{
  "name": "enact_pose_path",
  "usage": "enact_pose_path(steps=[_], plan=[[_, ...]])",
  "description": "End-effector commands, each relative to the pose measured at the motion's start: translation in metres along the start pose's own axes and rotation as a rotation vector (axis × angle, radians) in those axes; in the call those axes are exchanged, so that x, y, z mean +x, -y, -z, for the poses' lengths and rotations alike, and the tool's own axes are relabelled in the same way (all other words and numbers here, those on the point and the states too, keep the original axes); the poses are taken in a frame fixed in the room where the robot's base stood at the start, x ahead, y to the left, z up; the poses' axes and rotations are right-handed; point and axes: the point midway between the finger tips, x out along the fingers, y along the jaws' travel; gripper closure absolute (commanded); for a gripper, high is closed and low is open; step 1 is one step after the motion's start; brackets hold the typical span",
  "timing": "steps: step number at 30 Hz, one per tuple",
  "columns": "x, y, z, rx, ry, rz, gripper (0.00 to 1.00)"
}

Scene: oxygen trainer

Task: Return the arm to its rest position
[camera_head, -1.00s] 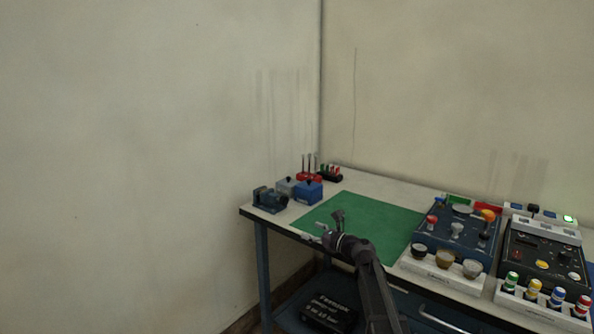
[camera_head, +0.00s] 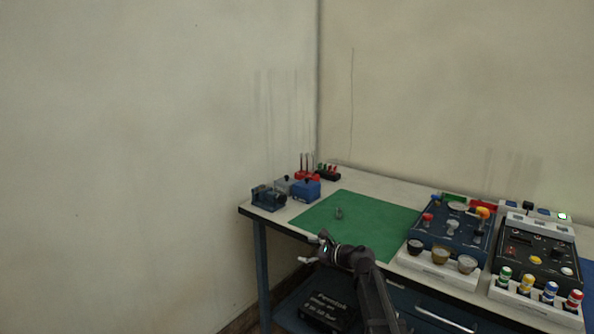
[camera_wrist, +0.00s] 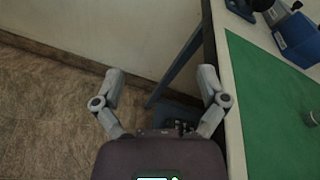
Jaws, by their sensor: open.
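My gripper (camera_head: 314,249) is at the front left edge of the workbench in the head view, with its fingers spread and nothing between them. In the wrist view my gripper (camera_wrist: 158,93) is open and empty, over the floor beside the bench edge. A small grey object (camera_head: 339,213) lies on the green mat (camera_head: 375,222), apart from my gripper. Part of a dark object, which I take to be the same one, shows at the right edge of the wrist view (camera_wrist: 309,118).
A blue vise (camera_head: 268,199) and blue boxes (camera_head: 305,190) stand at the bench's back left. Two control panels (camera_head: 452,228) (camera_head: 540,250) with knobs fill the right side. A black case (camera_head: 330,310) lies on the lower shelf. The floor (camera_wrist: 50,120) left of the bench is clear.

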Motion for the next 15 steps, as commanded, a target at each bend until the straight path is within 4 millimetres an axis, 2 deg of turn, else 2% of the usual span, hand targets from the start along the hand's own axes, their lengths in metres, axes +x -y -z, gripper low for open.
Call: enact_pose_path(steps=[8, 15], plan=[[-0.028, -0.069, 0.028, -0.402, -0.18, -0.212, 0.08], [-0.07, -0.129, 0.062, -0.787, -0.325, -0.498, 0.08]])
